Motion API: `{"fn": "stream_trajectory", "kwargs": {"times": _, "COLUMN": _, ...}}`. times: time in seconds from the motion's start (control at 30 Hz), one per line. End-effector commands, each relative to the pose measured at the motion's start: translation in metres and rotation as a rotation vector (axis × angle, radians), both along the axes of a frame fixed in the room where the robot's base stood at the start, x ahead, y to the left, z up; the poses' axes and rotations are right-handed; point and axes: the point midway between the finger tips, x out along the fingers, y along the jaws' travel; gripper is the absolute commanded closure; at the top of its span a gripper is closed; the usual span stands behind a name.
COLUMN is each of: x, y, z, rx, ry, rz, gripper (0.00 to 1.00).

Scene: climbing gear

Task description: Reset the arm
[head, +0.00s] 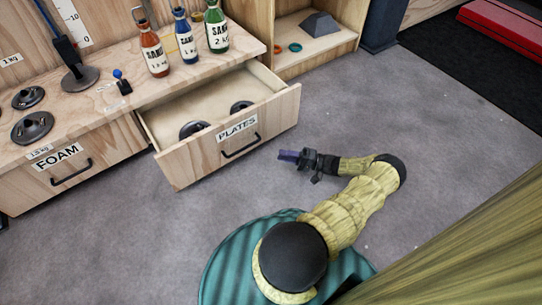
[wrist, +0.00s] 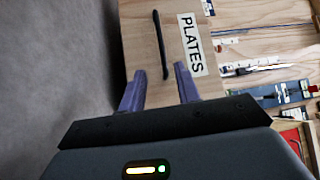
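My gripper (head: 290,156) is in front of the open drawer labelled PLATES, a little right of its handle in the head view. In the wrist view, the two purple fingers of my gripper (wrist: 158,90) stand apart with nothing between them. The wooden front of the PLATES drawer (head: 275,117) shows beyond them, with its black handle (wrist: 161,45) and white label (wrist: 192,45). The fingers appear clear of the handle. My arm is bent, reaching out to the right and folding back left toward the drawer.
The PLATES drawer holds two dark plates (head: 194,129). The FOAM drawer (head: 70,165) is shut. Several sand bottles (head: 153,49) stand on the bench top. A shelf (head: 335,50) holds a grey wedge (head: 319,24). Grey floor (head: 445,130) is free on the right, before a black mat (head: 480,65).

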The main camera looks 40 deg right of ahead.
Motion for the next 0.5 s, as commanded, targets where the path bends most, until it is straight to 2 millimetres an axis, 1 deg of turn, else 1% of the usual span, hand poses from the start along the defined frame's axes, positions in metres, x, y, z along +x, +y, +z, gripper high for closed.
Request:
{"fn": "stream_trajectory", "kwargs": {"times": 0.03, "x": -0.0055, "y": -0.0055, "z": -0.0042, "rx": -0.002, "ry": -0.001, "rz": -0.001, "gripper": 0.67}}
{"fn": "stream_trajectory", "kwargs": {"times": 0.1, "x": -0.0109, "y": -0.0102, "z": -0.0041, "rx": -0.004, "ry": 0.000, "rz": -0.001, "gripper": 0.67}}
{"fn": "stream_trajectory", "kwargs": {"times": 0.2, "x": -0.0149, "y": -0.0129, "z": -0.0032, "rx": -0.002, "ry": -0.001, "rz": 0.001, "gripper": 0.67}}
{"fn": "stream_trajectory", "kwargs": {"times": 0.5, "x": -0.0147, "y": -0.0125, "z": -0.0022, "rx": -0.001, "ry": -0.001, "rz": 0.003, "gripper": 0.67}}
